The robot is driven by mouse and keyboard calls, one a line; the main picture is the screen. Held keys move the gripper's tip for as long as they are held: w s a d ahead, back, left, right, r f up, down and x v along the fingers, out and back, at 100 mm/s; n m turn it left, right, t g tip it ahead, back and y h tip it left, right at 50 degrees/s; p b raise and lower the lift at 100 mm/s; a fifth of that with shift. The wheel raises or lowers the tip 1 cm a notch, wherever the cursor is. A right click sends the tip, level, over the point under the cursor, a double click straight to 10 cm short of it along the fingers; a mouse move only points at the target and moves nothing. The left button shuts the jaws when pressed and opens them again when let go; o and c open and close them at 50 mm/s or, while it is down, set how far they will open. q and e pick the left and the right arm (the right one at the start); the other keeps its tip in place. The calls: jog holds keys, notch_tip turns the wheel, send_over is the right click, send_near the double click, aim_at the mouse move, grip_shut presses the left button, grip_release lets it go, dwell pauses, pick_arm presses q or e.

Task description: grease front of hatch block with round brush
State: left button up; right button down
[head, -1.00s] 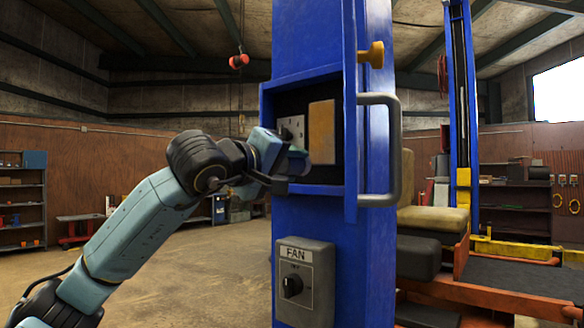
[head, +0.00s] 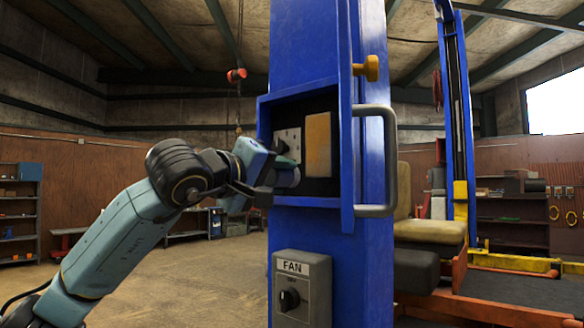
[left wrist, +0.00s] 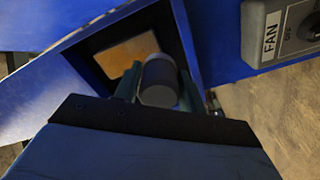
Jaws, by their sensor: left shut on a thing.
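The hatch block (head: 318,143) is an upright tan-yellow block inside the open hatch of the blue post. Its front face is bare in the head view; it also shows in the left wrist view (left wrist: 126,54). My left gripper (head: 268,176) is at the left side of the hatch opening, left of and slightly below the block. It is shut on the round brush (left wrist: 159,80), a grey cylinder between its fingers. In the head view, the brush's grey end (head: 289,178) appears left of the block with a small gap. Bristles and any grease cannot be made out. My right gripper is out of view.
A pale plate (head: 289,141) sits left of the block in the hatch. The grey door handle (head: 389,160) and yellow knob (head: 370,68) stand out on the right. A FAN switch box (head: 302,288) is below. The floor at left is open.

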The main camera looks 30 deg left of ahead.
pick_arm(q)
jog(key=shift+w, duration=0.1)
jog(key=shift+w+d+r+p, duration=0.1)
jog(key=shift+w+p, duration=0.25)
jog(key=shift+w, duration=0.25)
jog(key=shift+w+d+p, duration=0.15)
jog(key=shift+w+p, duration=0.4)
jog(key=shift+w, duration=0.85)
jog(key=shift+w+d+p, duration=0.15)
jog(key=shift+w+p, duration=0.35)
jog(key=shift+w, duration=0.85)
jog(key=shift+w+d+p, duration=0.1)
jog(key=shift+w+p, duration=0.35)
jog(key=shift+w, duration=0.55)
jog(key=shift+s+r+p, duration=0.15)
jog(key=shift+r+p, duration=1.4)
jog(key=shift+r, duration=0.4)
notch_tip(320, 180, up, 4)
jog(key=p, duration=0.3)
jog(key=shift+f, duration=0.25)
jog(key=shift+f, duration=0.15)
